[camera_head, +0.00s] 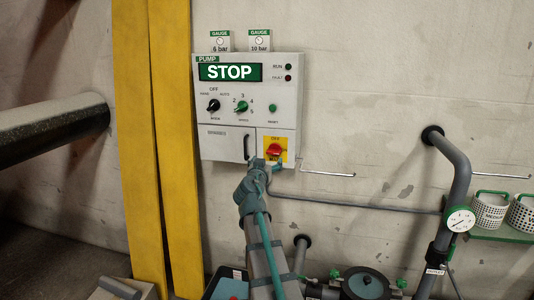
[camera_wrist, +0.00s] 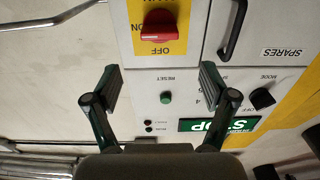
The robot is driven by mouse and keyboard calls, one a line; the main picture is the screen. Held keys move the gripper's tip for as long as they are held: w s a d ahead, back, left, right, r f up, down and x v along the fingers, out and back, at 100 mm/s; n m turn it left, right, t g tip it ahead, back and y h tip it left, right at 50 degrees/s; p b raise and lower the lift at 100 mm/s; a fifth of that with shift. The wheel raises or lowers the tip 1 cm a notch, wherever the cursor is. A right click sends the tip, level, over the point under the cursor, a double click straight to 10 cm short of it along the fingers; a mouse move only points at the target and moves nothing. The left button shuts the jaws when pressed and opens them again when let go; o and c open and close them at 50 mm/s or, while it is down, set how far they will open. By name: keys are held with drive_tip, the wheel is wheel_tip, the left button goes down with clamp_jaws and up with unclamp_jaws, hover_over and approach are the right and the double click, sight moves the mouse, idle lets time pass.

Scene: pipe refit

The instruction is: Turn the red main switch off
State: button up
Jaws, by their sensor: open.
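The red main switch (camera_head: 275,150) sits on a yellow plate (camera_head: 264,142) at the lower right of the pump panel. The plate has OFF above the knob. In the wrist view, which shows the panel upside down, the red switch (camera_wrist: 160,27) has its handle lying crosswise, with ON beside it and OFF at the plate's edge. My gripper (camera_head: 270,166) is just below the switch in the head view, hiding the plate's lower part. In the wrist view my gripper (camera_wrist: 160,88) has its fingers spread apart, with nothing between them; the switch lies beyond their tips.
The panel (camera_head: 223,125) also bears a black mode knob (camera_head: 213,106), a green speed knob (camera_head: 241,107), a green reset button (camera_head: 273,108) and a SPARES door with a dark handle (camera_head: 246,147). Yellow posts (camera_head: 175,130) stand left. A grey pipe (camera_head: 459,180) with a gauge stands right.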

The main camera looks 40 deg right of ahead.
sight(273, 152)
drive_tip(key=p+x, duration=0.1)
drive_tip(key=x, duration=1)
drive_tip(key=shift+f, duration=0.15)
drive_tip(key=c, duration=1.2)
drive_tip(key=shift+o, duration=0.2)
